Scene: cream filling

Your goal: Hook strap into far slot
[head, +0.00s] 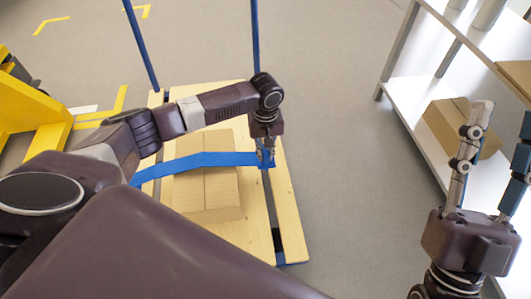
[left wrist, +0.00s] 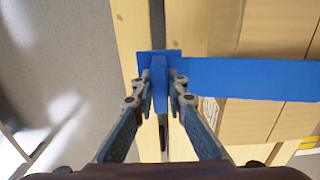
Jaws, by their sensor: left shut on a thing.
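My left gripper (head: 265,155) is shut on the end of the blue strap (head: 205,160), above the right side of the wooden pallet (head: 291,225). The strap runs left from the fingers across a cardboard box (head: 222,188). In the left wrist view, both fingertips (left wrist: 160,88) pinch an upright blue tab (left wrist: 160,75) at the strap's end. This tab sits over a dark slot (left wrist: 157,22) between two planks; I cannot tell if it is in the slot. My right gripper (head: 503,120) is open and empty at the right, its fingers pointing up.
Two blue posts (head: 142,48) rise at the pallet's far end. A white shelf unit (head: 405,100) with a cardboard box (head: 450,125) stands at the right. A yellow frame (head: 30,105) is at the left. Grey floor (head: 335,150) lies clear between pallet and shelf.

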